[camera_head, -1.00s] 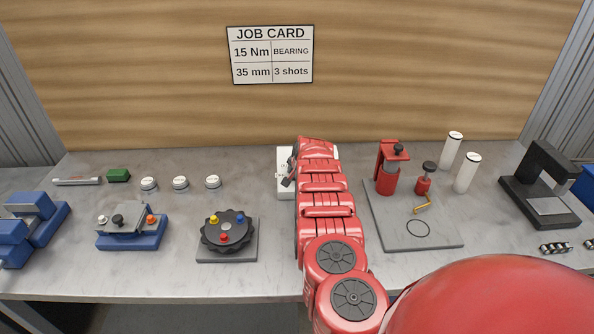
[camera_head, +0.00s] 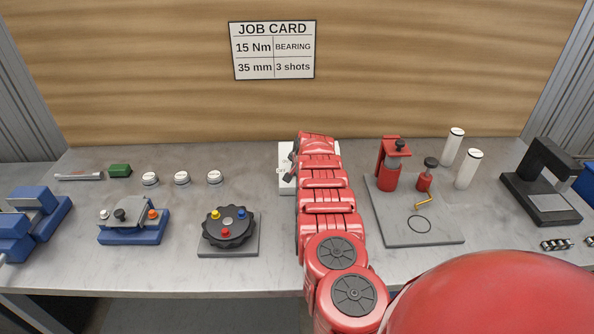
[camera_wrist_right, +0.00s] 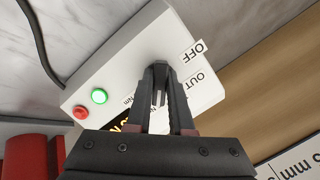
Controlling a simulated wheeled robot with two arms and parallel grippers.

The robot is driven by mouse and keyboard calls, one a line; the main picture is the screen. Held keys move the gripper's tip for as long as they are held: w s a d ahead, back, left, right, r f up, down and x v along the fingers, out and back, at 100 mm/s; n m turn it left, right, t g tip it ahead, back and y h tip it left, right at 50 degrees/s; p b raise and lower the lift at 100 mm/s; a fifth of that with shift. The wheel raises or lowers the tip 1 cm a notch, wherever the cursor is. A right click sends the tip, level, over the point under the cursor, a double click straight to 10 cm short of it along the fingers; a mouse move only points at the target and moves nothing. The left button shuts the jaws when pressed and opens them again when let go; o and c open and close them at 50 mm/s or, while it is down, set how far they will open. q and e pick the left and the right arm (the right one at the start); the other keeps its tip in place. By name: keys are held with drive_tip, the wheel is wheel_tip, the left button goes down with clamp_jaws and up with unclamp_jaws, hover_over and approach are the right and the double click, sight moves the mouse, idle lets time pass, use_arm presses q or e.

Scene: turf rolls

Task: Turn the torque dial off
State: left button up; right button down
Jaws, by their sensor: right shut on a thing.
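The white torque box (camera_head: 286,182) stands at the back middle of the bench in the head view, mostly hidden behind my right arm. In the right wrist view the box (camera_wrist_right: 128,62) fills the middle, with OFF and OUT labels at its right side. A green light (camera_wrist_right: 100,96) and a red button (camera_wrist_right: 81,112) sit on its face. My right gripper (camera_wrist_right: 159,76) is shut on the torque dial (camera_wrist_right: 159,97), which is largely hidden between the dark fingers, so its pointing direction is unclear. My left gripper is in no view.
A grey plate (camera_head: 400,230) with red tools stands right of my arm. A black dial with coloured knobs (camera_head: 228,228) and a blue fixture (camera_head: 133,235) stand left. White cylinders (camera_head: 467,168) and a black press (camera_head: 545,185) are farther right.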

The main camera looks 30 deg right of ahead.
drive_tip(key=shift+f+n+b, duration=0.25)
drive_tip(key=shift+n+b, duration=0.55)
drive_tip(key=shift+b, duration=0.1)
drive_tip(key=n+g+b, duration=0.1)
drive_tip(key=n+b, duration=0.4)
drive_tip(key=b, duration=0.1)
drive_tip(key=shift+n+h+b, duration=0.35)
drive_tip(key=shift+n+h, duration=0.05)
drive_tip(key=shift+n+b, duration=0.7)
drive_tip(key=shift+n, duration=0.2)
drive_tip(key=shift+r+n+h+b, duration=0.1)
drive_tip(key=shift+n+h+b, duration=0.3)
drive_tip(key=shift+n+b, duration=0.6)
drive_tip(key=n, duration=0.3)
drive_tip(key=shift+r+n+h+b, duration=0.1)
drive_tip(key=shift+n+h+b, duration=0.2)
drive_tip(key=shift+n+b, duration=0.1)
drive_tip(key=n, duration=0.3)
drive_tip(key=shift+s+d+h, duration=0.1)
drive_tip(key=shift+h, duration=0.2)
drive_tip(key=n, duration=0.4)
drive_tip(key=shift+r+h, duration=0.1)
drive_tip(key=shift+h, duration=0.2)
drive_tip(key=shift+n+p, duration=0.45)
drive_tip(key=shift+n, duration=1.35)
